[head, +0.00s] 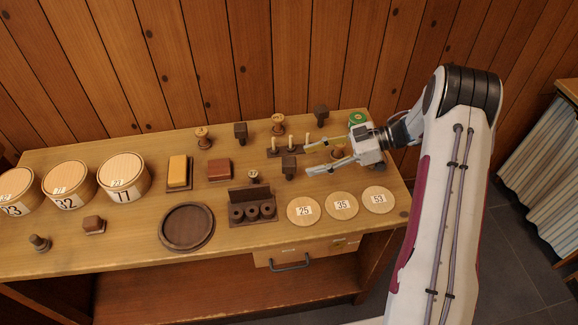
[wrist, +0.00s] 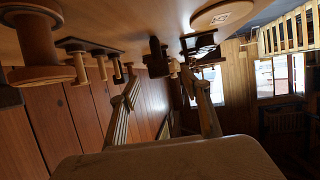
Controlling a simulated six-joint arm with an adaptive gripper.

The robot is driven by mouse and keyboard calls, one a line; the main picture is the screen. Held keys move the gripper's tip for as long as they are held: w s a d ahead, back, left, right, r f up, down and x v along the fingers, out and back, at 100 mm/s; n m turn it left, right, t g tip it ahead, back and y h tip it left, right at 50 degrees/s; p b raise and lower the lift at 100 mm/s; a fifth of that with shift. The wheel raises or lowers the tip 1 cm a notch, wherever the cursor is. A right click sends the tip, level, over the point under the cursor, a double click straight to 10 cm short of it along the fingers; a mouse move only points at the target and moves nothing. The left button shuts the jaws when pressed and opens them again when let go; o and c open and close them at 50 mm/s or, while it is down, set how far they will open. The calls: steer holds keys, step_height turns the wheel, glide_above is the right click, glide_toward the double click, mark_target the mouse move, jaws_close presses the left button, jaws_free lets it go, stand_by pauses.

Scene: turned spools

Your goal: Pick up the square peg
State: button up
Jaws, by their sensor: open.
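Several dark pieces with square heads stand on the table; I cannot tell for sure which is the square peg. One dark square-headed peg (head: 289,165) stands just left of my gripper (head: 308,160), near the middle of the table. Others are a peg (head: 240,130) further back left and a peg (head: 321,112) at the back. My gripper is open, empty and reaches in from the right, low over the table. In the wrist view, a dark peg (wrist: 155,58) shows beyond and between the spread fingertips (wrist: 162,82), apart from them.
A small rack (head: 288,150) with pale pins stands just behind. A small spool (head: 253,176) stands left of the near peg. Round numbered boxes (head: 124,176) fill the left side.

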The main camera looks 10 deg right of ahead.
mark_target(289, 166)
steer(key=shift+s+f, duration=0.1)
steer(key=shift+s, duration=0.05)
steer(key=shift+x, duration=1.3)
steer(key=shift+w+x, duration=0.15)
steer(key=shift+x, duration=1.15)
steer(key=shift+w+x, duration=0.1)
steer(key=shift+x, duration=1.2)
steer(key=shift+c, duration=0.3)
steer(key=c, duration=1.1)
